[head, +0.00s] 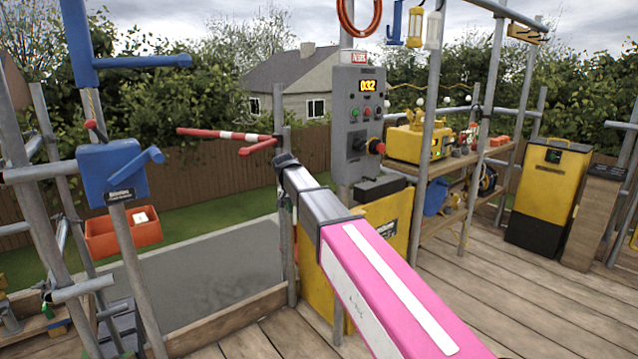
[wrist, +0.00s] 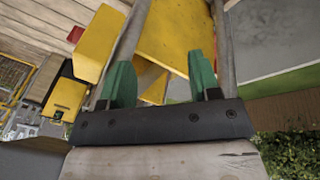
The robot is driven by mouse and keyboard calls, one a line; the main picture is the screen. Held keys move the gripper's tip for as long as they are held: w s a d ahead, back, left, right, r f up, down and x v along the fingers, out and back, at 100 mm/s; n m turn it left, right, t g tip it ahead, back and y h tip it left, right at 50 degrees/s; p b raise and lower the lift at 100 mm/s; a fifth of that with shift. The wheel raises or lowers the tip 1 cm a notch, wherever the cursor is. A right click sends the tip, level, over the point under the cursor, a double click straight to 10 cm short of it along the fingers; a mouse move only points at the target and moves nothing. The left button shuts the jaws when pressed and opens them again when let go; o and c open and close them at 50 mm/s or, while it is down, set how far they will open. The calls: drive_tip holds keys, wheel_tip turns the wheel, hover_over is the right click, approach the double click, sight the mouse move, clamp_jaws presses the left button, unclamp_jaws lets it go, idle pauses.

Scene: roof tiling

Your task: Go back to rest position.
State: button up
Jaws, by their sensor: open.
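My gripper (wrist: 160,85) shows in the wrist view with its two green fingers apart, and nothing is between them. Beyond the fingers are a yellow panel and a grey pole, seen at a tilt. In the head view my pink and grey arm reaches from the bottom right up toward the middle. Its far end is near a grey scaffold pole below the control box; the fingers themselves cannot be made out there. No roof tile can be made out in either view.
A grey control box (head: 357,125) with a lit display stands on a pole beyond my arm. A shelf (head: 450,165) with a yellow case (head: 407,144) is at right. A blue winch box (head: 112,173) and orange bin (head: 123,233) are at left. The plank floor (head: 520,300) at right is clear.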

drive_tip(key=s+d+f+n+g+y, duration=0.1)
drive_tip(key=s+d+f+y, duration=0.1)
drive_tip(key=s+d+f, duration=2.3)
drive_tip(key=shift+s+d+f+n+g+y, duration=0.35)
drive_tip(key=shift+d+f, duration=0.25)
drive_tip(key=shift+d, duration=0.2)
drive_tip(key=shift+w, duration=0.1)
